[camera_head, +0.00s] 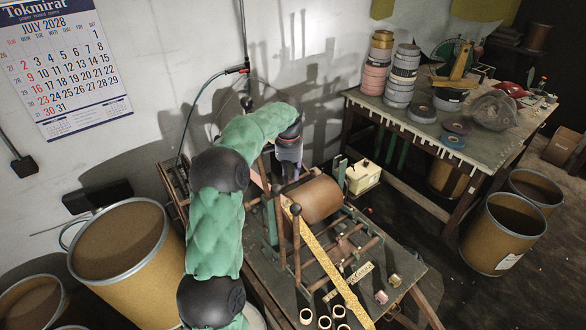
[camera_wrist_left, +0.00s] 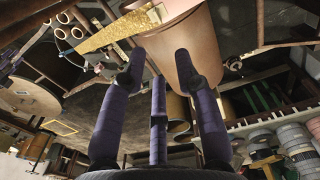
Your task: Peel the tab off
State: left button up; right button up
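A brown roll (camera_head: 315,199) is mounted on the winding stand on the low bench. It also shows in the left wrist view (camera_wrist_left: 178,45), just beyond my fingers. My left gripper (camera_head: 289,168) hangs above and behind the roll's left end in the head view. In the left wrist view its purple fingers (camera_wrist_left: 158,78) are spread apart, with nothing seen between them. One fingertip overlaps the roll in the picture; I cannot tell whether it touches. I cannot make out the tab for certain. My right gripper is not in view.
A yellow perforated strip (camera_head: 328,263) slants across the stand in front of the roll. A cream box (camera_head: 362,177) sits just right of the roll. Small cores (camera_head: 325,322) stand at the bench's front. A big barrel (camera_head: 122,262) is at left. A table (camera_head: 389,112) holds tape stacks.

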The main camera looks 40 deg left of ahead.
aim_at(286, 202)
pick_arm(q)
jog(key=f, duration=1)
jog(key=shift+s+a+f, duration=0.2)
jog(key=shift+f, duration=0.05)
grip_shut()
jog(key=shift+r, duration=0.15)
jog(key=shift+r+p, duration=1.65)
jog(key=shift+r, duration=0.75)
